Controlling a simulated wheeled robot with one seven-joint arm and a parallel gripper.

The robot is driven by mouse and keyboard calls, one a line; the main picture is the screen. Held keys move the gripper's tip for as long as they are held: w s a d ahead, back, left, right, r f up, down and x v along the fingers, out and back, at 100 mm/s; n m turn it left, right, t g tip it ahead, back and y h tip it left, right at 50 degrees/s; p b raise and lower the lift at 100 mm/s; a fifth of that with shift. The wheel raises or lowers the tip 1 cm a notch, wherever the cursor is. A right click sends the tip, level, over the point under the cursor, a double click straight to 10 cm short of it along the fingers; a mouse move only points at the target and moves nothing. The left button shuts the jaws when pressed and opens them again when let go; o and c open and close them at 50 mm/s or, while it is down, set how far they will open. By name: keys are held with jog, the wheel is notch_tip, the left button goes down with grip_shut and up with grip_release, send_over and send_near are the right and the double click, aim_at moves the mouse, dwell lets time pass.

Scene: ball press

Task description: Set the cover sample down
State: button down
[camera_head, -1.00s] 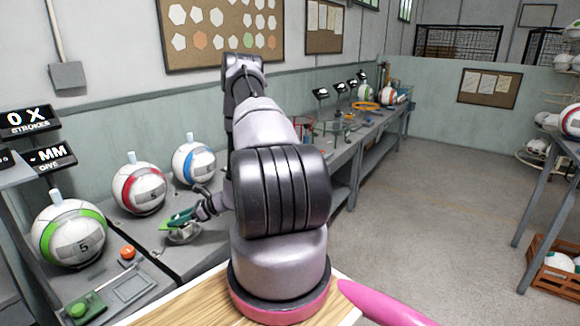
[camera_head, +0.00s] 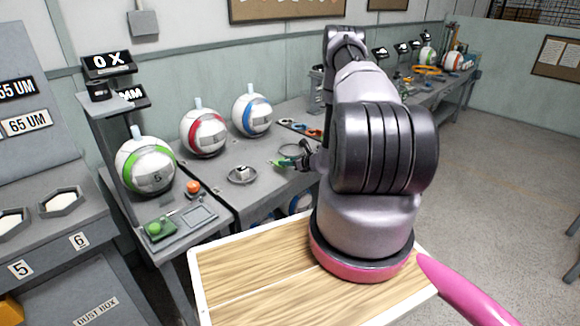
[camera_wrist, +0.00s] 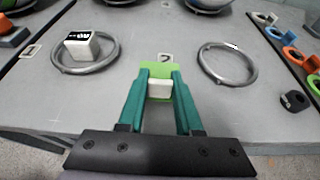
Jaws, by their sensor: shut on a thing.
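My gripper (camera_wrist: 158,92) has teal fingers and is shut on a small piece with a lime-green plate (camera_wrist: 152,69) and a white block between the fingertips. I take this piece for the cover sample; its full outline is partly hidden by the fingers. It is over the grey bench, between two metal rings; I cannot tell whether it touches the bench. In the head view my gripper (camera_head: 288,162) is small, with the green piece at its tip. The left ring (camera_wrist: 110,55) surrounds a white block with a black face (camera_wrist: 82,45). The right ring (camera_wrist: 254,75) is empty.
Balls with green (camera_head: 146,166), red (camera_head: 204,133) and blue (camera_head: 252,115) bands stand along the bench. Coloured pieces (camera_wrist: 291,55) line the right. A numbered sample bench (camera_head: 75,240) stands far left.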

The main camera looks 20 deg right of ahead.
aim_at(287, 174)
jog(key=shift+a+f, duration=0.1)
jog(key=shift+f, duration=1.85)
jog(key=c, duration=0.6)
grip_release()
jog(key=shift+f, duration=0.1)
